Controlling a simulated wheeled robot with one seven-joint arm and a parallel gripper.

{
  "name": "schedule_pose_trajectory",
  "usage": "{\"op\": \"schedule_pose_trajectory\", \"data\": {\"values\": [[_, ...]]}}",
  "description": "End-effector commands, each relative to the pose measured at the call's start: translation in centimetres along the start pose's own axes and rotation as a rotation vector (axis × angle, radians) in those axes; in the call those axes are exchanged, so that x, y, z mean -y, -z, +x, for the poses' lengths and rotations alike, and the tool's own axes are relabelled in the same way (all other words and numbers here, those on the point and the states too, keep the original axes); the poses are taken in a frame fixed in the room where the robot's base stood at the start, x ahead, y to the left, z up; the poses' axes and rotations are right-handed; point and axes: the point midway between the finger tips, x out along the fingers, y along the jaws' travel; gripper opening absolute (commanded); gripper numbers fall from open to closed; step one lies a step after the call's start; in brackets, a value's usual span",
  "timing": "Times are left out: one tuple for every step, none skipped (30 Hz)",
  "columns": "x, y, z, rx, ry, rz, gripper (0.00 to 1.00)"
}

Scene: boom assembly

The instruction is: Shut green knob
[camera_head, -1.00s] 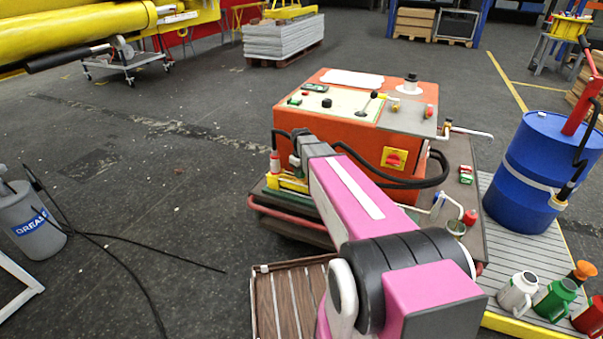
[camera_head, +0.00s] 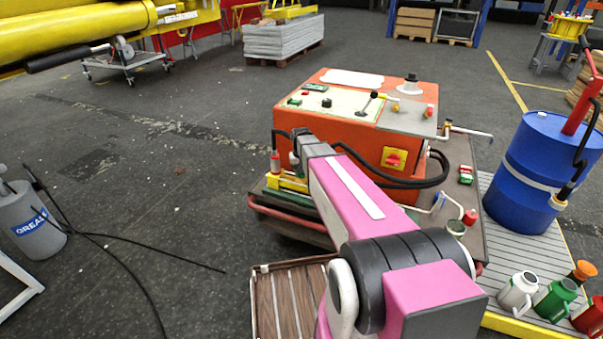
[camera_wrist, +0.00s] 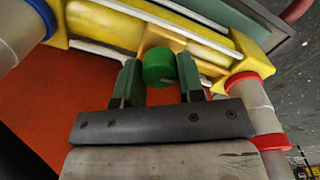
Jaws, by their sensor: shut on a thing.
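The green knob (camera_wrist: 159,67) is a round green cap on a yellow fitting (camera_wrist: 205,46) in the wrist view. My gripper (camera_wrist: 160,82) has its two green-grey fingers on either side of the knob, shut on it. In the head view my pink arm reaches to the front left of the orange machine (camera_head: 330,140). There the knob and the fingertips are hidden behind my arm, and only part of the yellow fitting (camera_head: 287,183) shows.
In the wrist view, clear hoses with a blue ring (camera_wrist: 40,15) and a red ring (camera_wrist: 247,77) flank the fitting. A blue drum (camera_head: 527,185) and several jugs stand right. A grease can (camera_head: 35,220) with cables stands left.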

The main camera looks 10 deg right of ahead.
Motion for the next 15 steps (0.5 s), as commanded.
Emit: {"op": "schedule_pose_trajectory", "data": {"values": [[0.0, 0.03, -0.05, 0.0, -0.001, 0.022, 0.12], [0.0, 0.03, -0.05, 0.0, -0.001, 0.035, 0.12], [0.0, 0.03, -0.05, 0.0, -0.001, 0.05, 0.12], [0.0, 0.03, -0.06, 0.001, 0.0, 0.06, 0.12], [0.0, 0.03, -0.06, 0.001, 0.0, 0.07, 0.12], [0.0, 0.03, -0.05, 0.001, 0.0, 0.081, 0.12], [0.0, 0.03, -0.06, 0.001, 0.0, 0.087, 0.12], [0.0, 0.03, -0.06, 0.001, 0.0, 0.093, 0.12], [0.0, 0.03, -0.06, 0.001, 0.0, 0.1, 0.12], [0.0, 0.03, -0.06, 0.001, 0.0, 0.104, 0.12], [0.0, 0.03, -0.06, 0.001, 0.0, 0.107, 0.12], [0.0, 0.03, -0.06, 0.001, 0.0, 0.11, 0.12], [0.0, 0.03, -0.06, 0.001, 0.0, 0.111, 0.12], [0.0, 0.03, -0.06, 0.001, 0.0, 0.112, 0.12], [0.01, 0.03, -0.06, 0.001, 0.0, 0.113, 0.12]]}}
